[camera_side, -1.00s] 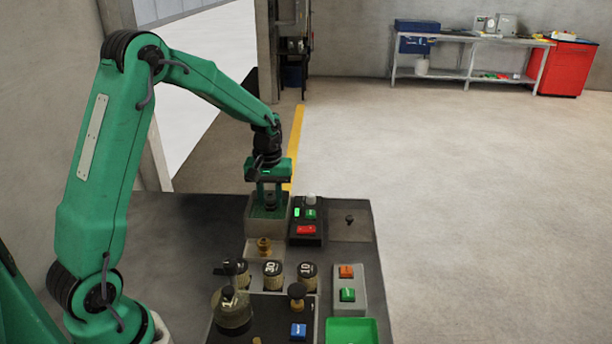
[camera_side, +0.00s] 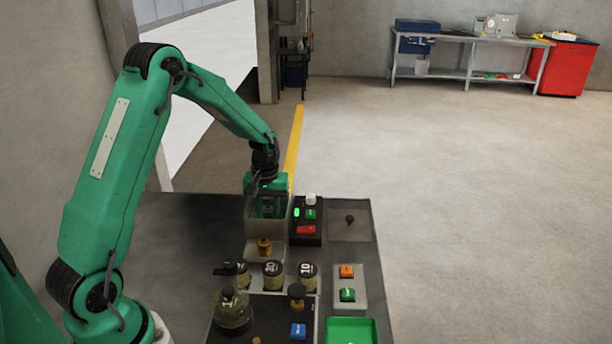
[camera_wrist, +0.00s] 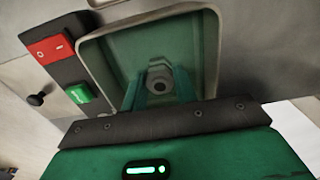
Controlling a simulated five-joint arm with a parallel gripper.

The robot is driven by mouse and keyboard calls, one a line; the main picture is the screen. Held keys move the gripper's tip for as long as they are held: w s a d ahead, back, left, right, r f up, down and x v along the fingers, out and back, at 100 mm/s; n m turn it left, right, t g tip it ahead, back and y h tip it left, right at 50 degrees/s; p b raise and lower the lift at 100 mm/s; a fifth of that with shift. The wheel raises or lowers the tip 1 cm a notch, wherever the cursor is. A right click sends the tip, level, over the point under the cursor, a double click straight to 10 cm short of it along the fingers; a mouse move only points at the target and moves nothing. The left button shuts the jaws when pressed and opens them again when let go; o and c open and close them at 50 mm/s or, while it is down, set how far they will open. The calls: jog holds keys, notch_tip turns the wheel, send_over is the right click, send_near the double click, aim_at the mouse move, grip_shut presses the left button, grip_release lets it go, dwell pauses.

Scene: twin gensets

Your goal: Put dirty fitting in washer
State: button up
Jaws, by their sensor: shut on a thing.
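The washer is a square open-topped box (camera_side: 252,230) at the far end of the bench, with a green inside. It fills the middle of the wrist view, where its pale rim (camera_wrist: 215,50) surrounds my fingers. My gripper (camera_side: 268,208) points down into the washer, its fingers below the rim level. In the wrist view my gripper (camera_wrist: 160,88) is shut on a grey fitting (camera_wrist: 160,77) with a round hole in its end. The fitting is inside the washer outline; I cannot tell whether it touches the floor. Dirt on it is not clear.
A black control box (camera_side: 307,222) with green and red buttons stands right beside the washer. A brass fitting (camera_side: 264,247), numbered canisters (camera_side: 273,275), a glass jar (camera_side: 233,312), a button box (camera_side: 347,290) and a green tray (camera_side: 352,330) stand nearer.

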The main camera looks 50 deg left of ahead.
aim_at(268, 207)
jog(key=shift+f, duration=0.15)
jog(key=o, duration=1.1)
notch_tip(268, 207, up, 12)
jog(key=shift+r, duration=0.2)
dwell(0.5)
